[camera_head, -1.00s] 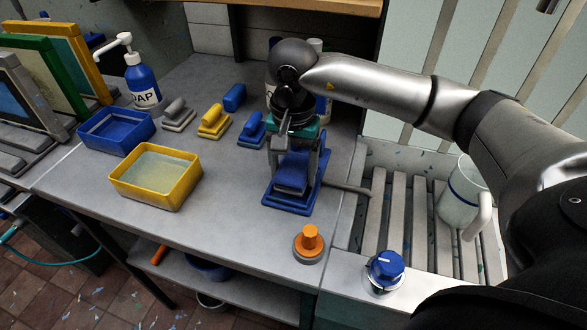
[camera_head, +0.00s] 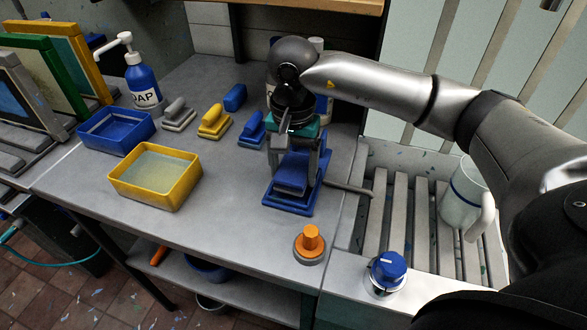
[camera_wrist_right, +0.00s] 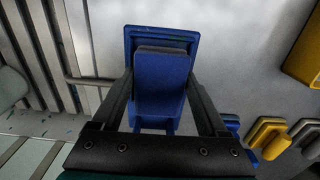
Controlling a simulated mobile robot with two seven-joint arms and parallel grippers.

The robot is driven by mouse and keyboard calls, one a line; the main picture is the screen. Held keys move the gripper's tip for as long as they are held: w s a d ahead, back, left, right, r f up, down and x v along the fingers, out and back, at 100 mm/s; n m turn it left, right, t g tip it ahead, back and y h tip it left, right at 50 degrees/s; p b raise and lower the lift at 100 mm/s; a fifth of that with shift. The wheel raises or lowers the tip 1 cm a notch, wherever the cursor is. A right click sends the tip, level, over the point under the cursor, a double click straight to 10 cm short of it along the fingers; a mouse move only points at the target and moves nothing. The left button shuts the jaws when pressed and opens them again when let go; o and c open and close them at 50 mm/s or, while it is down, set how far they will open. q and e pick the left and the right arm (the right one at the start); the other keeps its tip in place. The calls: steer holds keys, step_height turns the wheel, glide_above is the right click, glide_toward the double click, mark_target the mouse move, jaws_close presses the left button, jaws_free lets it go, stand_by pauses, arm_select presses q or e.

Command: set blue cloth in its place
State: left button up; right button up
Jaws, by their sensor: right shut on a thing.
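My right gripper (camera_head: 295,160) points down over the blue tray (camera_head: 287,209) near the right end of the counter. It is shut on the blue cloth (camera_head: 291,178), a block-like blue piece. In the right wrist view the cloth (camera_wrist_right: 160,85) sits between the two fingers, lined up over the tray, whose rim (camera_wrist_right: 162,31) shows beyond it. I cannot tell whether the cloth touches the tray floor. My left gripper is not in view.
To the left are a blue block-like piece (camera_head: 252,130), a yellow one (camera_head: 214,122), a grey one (camera_head: 178,115), a yellow basin (camera_head: 157,190) and a blue basin (camera_head: 116,133). An orange knob (camera_head: 311,240) is in front. A slatted rack with a jug (camera_head: 463,195) lies right.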

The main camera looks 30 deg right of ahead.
steer(key=shift+f, duration=0.25)
steer(key=shift+f+b, duration=0.25)
steer(key=shift+b, duration=0.25)
steer(key=shift+r, duration=0.1)
steer(key=shift+r, duration=0.1)
steer(key=shift+r, duration=0.35)
stand_by(0.9)
steer(key=shift+f+b, duration=0.55)
